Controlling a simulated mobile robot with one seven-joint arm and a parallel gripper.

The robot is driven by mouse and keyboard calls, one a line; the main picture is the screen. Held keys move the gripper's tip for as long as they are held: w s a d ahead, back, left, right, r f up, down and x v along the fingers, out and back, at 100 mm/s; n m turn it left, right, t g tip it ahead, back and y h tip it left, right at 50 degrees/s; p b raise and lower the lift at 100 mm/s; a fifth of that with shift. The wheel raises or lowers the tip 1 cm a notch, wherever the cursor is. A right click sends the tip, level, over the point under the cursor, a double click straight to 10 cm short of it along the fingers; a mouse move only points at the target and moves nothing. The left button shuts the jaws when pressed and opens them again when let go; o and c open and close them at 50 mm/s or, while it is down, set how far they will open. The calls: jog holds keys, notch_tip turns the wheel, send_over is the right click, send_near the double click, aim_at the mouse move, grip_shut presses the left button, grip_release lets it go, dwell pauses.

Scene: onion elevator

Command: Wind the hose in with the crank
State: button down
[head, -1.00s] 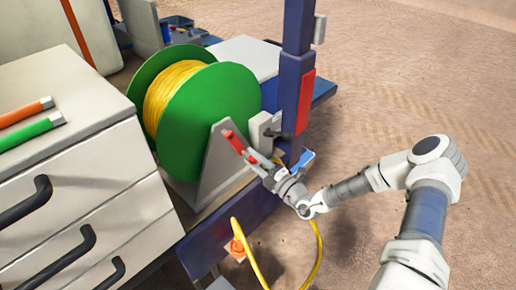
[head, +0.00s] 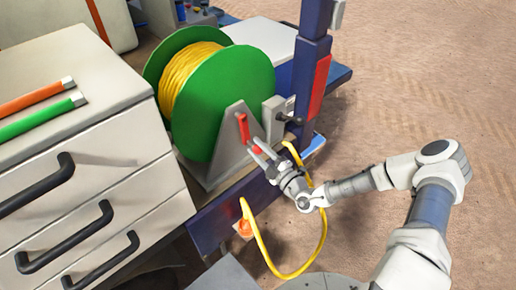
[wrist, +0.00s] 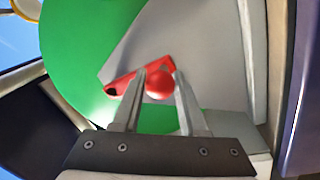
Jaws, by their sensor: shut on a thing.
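The hose drum has a green flange (head: 238,95), with yellow hose (head: 187,75) wound on it. A red crank (head: 243,128) sits at the front of its grey bracket (head: 222,155). My gripper (head: 262,155) is at the crank's handle end. In the wrist view, my gripper (wrist: 161,84) has its fingers closed on either side of the round red handle (wrist: 159,85), and the crank arm (wrist: 124,80) slants down to the left. A loose loop of yellow hose (head: 262,245) hangs below the platform edge, passing behind my wrist.
A cream drawer cabinet (head: 95,150) with black handles stands left of the drum, with orange (head: 30,98) and green (head: 40,118) tubes on top. A dark blue post (head: 312,65) with a red panel stands right of the drum. Open sandy ground (head: 430,80) lies to the right.

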jog(key=shift+f, duration=0.1)
jog(key=shift+c, duration=2.2)
grip_release()
jog(key=b+v, duration=0.2)
jog(key=v, duration=1.5)
jog(key=shift+s+b, duration=0.2)
jog(key=shift+b, duration=0.15)
jog(key=shift+d, duration=0.15)
